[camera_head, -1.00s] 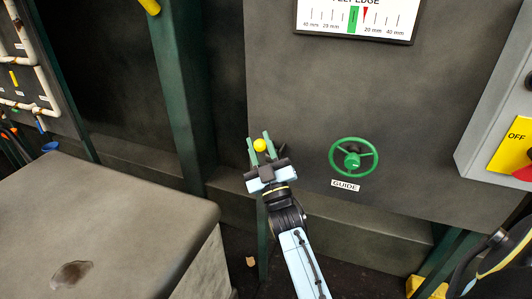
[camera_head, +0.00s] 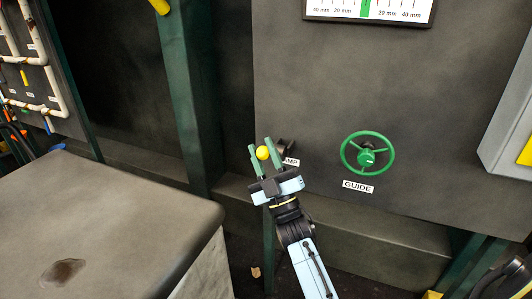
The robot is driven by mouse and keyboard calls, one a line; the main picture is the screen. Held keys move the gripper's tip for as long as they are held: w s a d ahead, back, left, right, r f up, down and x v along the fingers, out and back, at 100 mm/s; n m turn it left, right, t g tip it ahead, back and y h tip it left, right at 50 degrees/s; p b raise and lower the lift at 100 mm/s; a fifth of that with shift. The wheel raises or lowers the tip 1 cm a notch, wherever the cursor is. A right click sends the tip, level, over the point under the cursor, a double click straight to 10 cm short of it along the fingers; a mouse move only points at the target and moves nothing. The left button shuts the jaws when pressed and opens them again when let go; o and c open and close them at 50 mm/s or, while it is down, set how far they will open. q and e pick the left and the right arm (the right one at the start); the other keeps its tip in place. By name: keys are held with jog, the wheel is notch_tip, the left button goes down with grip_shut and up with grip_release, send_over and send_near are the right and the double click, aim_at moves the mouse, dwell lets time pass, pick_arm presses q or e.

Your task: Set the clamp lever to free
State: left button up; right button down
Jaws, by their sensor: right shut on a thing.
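The clamp lever shows as a yellow ball knob (camera_head: 263,152) at the left edge of the grey panel, with a dark pivot piece (camera_head: 286,147) to its right. A partly covered label ending in "AMP" (camera_head: 291,162) sits just beside it. My right gripper (camera_head: 262,150) reaches up from the bottom middle, with its two green fingers on either side of the yellow knob, shut on it. The rest of the lever is mostly hidden by the gripper. My left gripper is not in view.
A green handwheel (camera_head: 367,155) labelled "GUIDE" (camera_head: 358,186) is on the panel right of the lever. A gauge (camera_head: 368,10) is above, cut off by the frame. A grey block (camera_head: 110,215) stands at lower left. A green post (camera_head: 190,90) rises left of the panel.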

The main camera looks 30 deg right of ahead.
jog(key=shift+s+d+f+m+h, duration=0.1)
jog(key=shift+d+f+m+h, duration=0.2)
jog(key=shift+d+f, duration=0.25)
jog(key=c, duration=1.4)
grip_release()
jog(key=shift+f, duration=0.1)
jog(key=shift+c, duration=0.2)
jog(key=o, duration=0.3)
jog(key=shift+s+d, duration=0.1)
jog(key=shift+d, duration=0.1)
jog(key=shift+a, duration=0.1)
jog(key=shift+a, duration=0.15)
jog(key=shift+f, duration=0.15)
jog(key=b+v, duration=0.1)
jog(key=v, duration=1.2)
jog(key=shift+s+d, duration=0.2)
jog(key=shift+d, duration=0.2)
